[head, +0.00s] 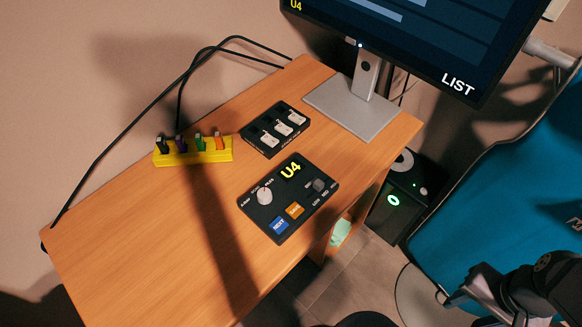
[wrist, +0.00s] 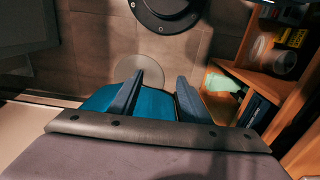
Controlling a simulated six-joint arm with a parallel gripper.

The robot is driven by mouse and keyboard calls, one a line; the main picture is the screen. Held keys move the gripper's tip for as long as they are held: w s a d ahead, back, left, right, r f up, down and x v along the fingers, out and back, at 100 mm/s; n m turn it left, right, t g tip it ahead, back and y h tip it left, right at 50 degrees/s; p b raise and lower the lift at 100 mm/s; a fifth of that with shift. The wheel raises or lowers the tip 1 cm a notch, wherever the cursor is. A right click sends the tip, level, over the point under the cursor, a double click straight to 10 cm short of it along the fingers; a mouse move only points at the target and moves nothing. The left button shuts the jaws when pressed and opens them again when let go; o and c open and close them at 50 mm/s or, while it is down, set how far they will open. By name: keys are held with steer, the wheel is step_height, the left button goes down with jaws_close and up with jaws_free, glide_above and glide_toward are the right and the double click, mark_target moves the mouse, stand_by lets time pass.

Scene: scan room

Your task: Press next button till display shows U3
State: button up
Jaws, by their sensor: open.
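The black control panel (head: 288,198) lies on the wooden desk, with a small display (head: 290,170) reading U4 in yellow. A blue button (head: 279,225), whose label looks like NEXT, is at the panel's near left corner. An orange button (head: 295,210) is beside it. The monitor (head: 420,45) also shows U4, with LIST at its lower right. My gripper (wrist: 158,90) is open, its two dark fingers apart. It is off the desk, away from the panel; the wrist view shows floor and shelf beyond it, not the buttons.
A black box with white switches (head: 275,129) lies behind the panel. A yellow rack (head: 193,151) with coloured items stands to its left. The monitor stand (head: 350,107) is at the back. A teal chair-like surface (head: 530,190) is at right. The desk's front left (head: 130,250) is clear.

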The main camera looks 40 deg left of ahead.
jaws_close()
stand_by(1.5)
